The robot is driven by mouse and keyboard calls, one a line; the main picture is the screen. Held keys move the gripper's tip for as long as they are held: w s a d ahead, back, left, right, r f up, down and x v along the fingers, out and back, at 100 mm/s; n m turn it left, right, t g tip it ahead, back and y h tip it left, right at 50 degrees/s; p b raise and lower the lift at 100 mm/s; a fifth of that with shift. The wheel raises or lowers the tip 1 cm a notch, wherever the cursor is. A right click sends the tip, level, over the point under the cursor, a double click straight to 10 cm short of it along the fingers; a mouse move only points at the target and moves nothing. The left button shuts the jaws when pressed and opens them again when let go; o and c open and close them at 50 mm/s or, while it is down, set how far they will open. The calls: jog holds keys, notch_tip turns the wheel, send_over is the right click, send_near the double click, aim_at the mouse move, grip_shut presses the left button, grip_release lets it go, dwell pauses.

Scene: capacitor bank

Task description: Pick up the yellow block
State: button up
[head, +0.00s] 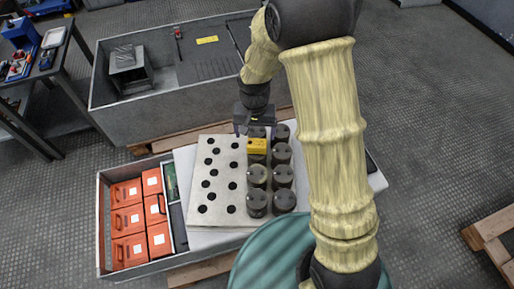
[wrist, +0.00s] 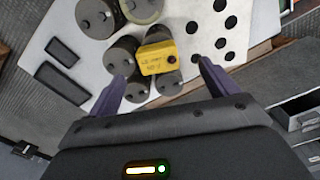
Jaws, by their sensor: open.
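The yellow block (head: 257,146) rests on top of the dark cylindrical capacitors near the back of the bank. In the wrist view the yellow block (wrist: 157,58) sits tilted in the picture, with dark writing and a dark round spot on its face. My gripper (head: 254,128) is above and just behind the block in the head view. In the wrist view my gripper (wrist: 164,78) has its two purple fingers spread wide, with the block ahead of and between their tips. The fingers appear apart from the block, and nothing is held.
The capacitors (head: 284,176) stand in two columns beside a white plate with holes (head: 216,178). A tray (head: 101,230) of orange boxes (head: 127,220) lies at left. A large grey bin (head: 190,97) stands behind. A wooden pallet (head: 488,228) is at far right.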

aim_at(257, 143)
notch_tip(257, 143, down, 3)
jog(key=shift+r, duration=0.1)
jog(key=f, duration=0.1)
jog(key=f+b, duration=0.1)
jog(key=f, duration=0.1)
jog(key=w+f+b, duration=0.1)
jog(key=f, duration=0.1)
jog(key=shift+d+f, duration=0.1)
jog(key=shift+d, duration=0.2)
jog(key=shift+s, duration=0.1)
dwell(0.3)
jog(key=c, duration=1.2)
jog(key=shift+o, duration=0.2)
jog(key=shift+r, duration=0.2)
